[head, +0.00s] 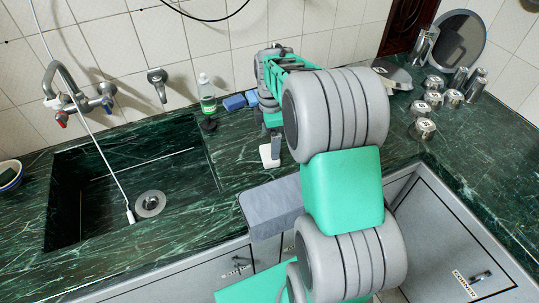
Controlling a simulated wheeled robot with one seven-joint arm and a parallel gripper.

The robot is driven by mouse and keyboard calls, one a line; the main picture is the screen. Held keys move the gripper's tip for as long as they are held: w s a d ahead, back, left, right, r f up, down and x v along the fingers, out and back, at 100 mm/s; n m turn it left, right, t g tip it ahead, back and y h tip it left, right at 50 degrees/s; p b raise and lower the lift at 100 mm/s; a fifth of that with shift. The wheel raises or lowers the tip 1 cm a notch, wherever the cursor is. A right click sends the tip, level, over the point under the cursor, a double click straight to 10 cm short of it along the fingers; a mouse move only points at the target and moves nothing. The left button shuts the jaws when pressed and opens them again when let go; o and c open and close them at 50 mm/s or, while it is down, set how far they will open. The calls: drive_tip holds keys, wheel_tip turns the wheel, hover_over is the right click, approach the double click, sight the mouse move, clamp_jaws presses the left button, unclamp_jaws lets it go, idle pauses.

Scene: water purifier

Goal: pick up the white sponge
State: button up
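The white sponge (266,157) is a small pale block on the green marble counter, right of the sink. My gripper (275,146) points down at it from above, with its dark fingers at or just behind the sponge's right side. My green and grey arm reaches in from the lower right and hides the area right of the gripper. The fingers are too small and overlapped to show whether they touch the sponge or how far apart they are.
Two blue sponges (235,102) and a clear bottle with green liquid (207,95) stand near the tiled wall. A dark round item (208,124) lies by the sink (130,185). Several metal canisters (423,128) and a round mirror (458,42) are at the right.

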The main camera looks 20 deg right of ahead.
wheel_tip(320, 180, down, 7)
drive_tip(key=shift+w+f+p, duration=0.1)
drive_tip(key=shift+w+p, duration=0.05)
drive_tip(key=shift+p, duration=0.5)
drive_tip(key=c, duration=1.5)
drive_tip(key=shift+r, duration=0.55)
drive_tip(key=s+r+b, duration=0.3)
drive_tip(key=s+r, duration=0.9)
drive_tip(key=s, duration=0.2)
